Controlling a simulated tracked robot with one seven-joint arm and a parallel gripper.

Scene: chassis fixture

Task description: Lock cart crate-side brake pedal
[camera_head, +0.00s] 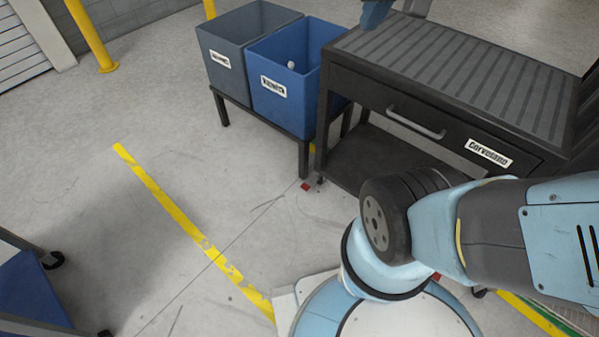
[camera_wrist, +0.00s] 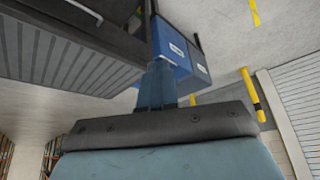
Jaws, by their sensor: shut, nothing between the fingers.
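The dark cart (camera_head: 345,95) stands at the upper right in the head view, with a ribbed top and a drawer. A small red pedal (camera_head: 305,186) shows low by the cart's leg on the crate side, just above the floor. It is too small to tell whether it is up or down. A second red piece (camera_head: 436,276) shows partly behind my arm. My gripper (camera_wrist: 157,84) is shut and empty in the wrist view. A blue part of it (camera_head: 376,13) shows at the top of the head view, above the cart's rear left corner, well away from the pedal.
A grey crate (camera_head: 222,72) and a blue crate (camera_head: 284,101) stand on a low dark stand beside the cart. A blue cart (camera_head: 30,290) is at the lower left. A yellow post (camera_head: 91,37) stands behind. Floor left of the pedal is clear.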

